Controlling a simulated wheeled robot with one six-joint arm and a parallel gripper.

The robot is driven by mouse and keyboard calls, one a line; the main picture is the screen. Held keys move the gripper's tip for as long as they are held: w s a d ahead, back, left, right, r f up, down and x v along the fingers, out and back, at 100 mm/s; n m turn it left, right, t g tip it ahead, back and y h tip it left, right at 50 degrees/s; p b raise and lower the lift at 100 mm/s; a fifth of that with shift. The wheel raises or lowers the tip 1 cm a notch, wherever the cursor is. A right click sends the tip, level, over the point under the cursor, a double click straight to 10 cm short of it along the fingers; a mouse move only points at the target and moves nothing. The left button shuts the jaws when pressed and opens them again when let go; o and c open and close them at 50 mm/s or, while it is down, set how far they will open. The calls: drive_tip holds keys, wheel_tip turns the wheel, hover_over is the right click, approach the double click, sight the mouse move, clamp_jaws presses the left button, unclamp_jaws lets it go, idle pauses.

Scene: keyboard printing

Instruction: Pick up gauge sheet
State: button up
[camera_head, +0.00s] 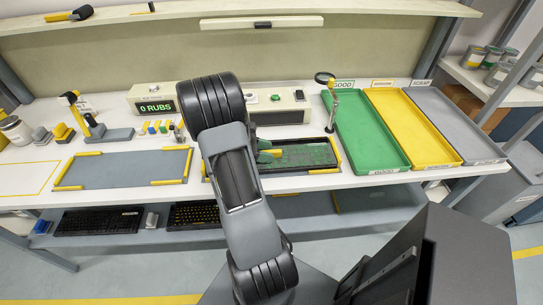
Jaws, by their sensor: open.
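My arm reaches up the middle of the head view and hides part of the bench. A keyboard with a greenish top (306,154) lies in that tray, between yellow edge strips. I cannot make out the gauge sheet for certain. Whether a thin sheet lies on the keyboard is too small to tell, and the bench behind my arm is hidden.
A grey mat with yellow corners (120,170) lies left of my arm. Green (368,140), yellow (416,135) and grey (456,130) trays stand at the right. A magnifier (327,88) stands behind the keyboard. A counter (156,106) reads "0 RUBS". Dark keyboards (98,222) lie on the lower shelf.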

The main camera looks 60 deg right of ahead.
drive_tip(key=shift+c, duration=0.2)
clamp_jaws()
idle(0.4)
